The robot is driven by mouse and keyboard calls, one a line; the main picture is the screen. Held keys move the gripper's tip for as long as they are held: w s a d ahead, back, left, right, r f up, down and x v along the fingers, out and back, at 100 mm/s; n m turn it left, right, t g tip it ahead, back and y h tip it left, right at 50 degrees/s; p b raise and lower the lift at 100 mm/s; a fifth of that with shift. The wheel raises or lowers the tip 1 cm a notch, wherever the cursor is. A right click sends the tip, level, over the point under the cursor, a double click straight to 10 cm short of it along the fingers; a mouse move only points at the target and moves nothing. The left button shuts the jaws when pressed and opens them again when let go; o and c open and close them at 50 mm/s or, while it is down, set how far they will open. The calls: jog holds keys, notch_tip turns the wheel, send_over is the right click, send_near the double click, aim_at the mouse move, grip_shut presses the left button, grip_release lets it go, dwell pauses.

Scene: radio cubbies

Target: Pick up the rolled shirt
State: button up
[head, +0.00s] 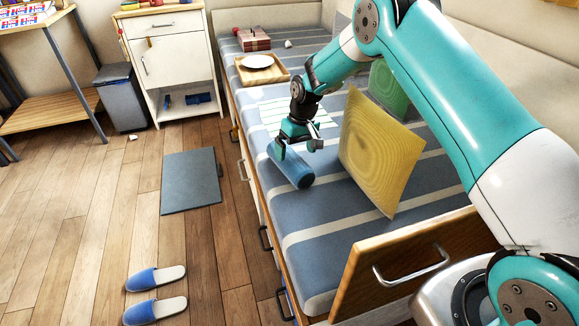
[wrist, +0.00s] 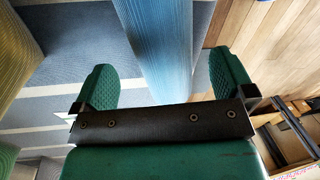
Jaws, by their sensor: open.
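The rolled shirt (head: 291,166) is a blue roll lying on the striped bed (head: 320,215), near its front edge. My gripper (head: 298,146) is over the roll's far part, with its fingers spread. In the wrist view the blue roll (wrist: 165,45) runs between the two green fingertips of my gripper (wrist: 163,82), with a gap on each side. The gripper is open and holds nothing. How high the fingers are above the bed is hard to tell.
A yellow cushion (head: 380,150) stands on the bed right of the roll, with a green cushion (head: 389,90) behind. A wooden tray (head: 280,73) with a white plate (head: 257,61) lies farther back. The bed's wooden end panel (head: 365,285) rises in front. Slippers (head: 156,278) and a grey mat (head: 190,192) lie on the floor.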

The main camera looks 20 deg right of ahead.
aim_at(292, 165)
jog(key=f+b, duration=0.1)
jog(key=f, duration=0.2)
jog(key=a+f+b, duration=0.1)
jog(key=f, duration=0.2)
jog(key=shift+a+f, duration=0.1)
jog(key=shift+f, duration=0.1)
jog(key=shift+c, duration=0.5)
jog(key=shift+r, duration=0.1)
jog(key=c, duration=0.9)
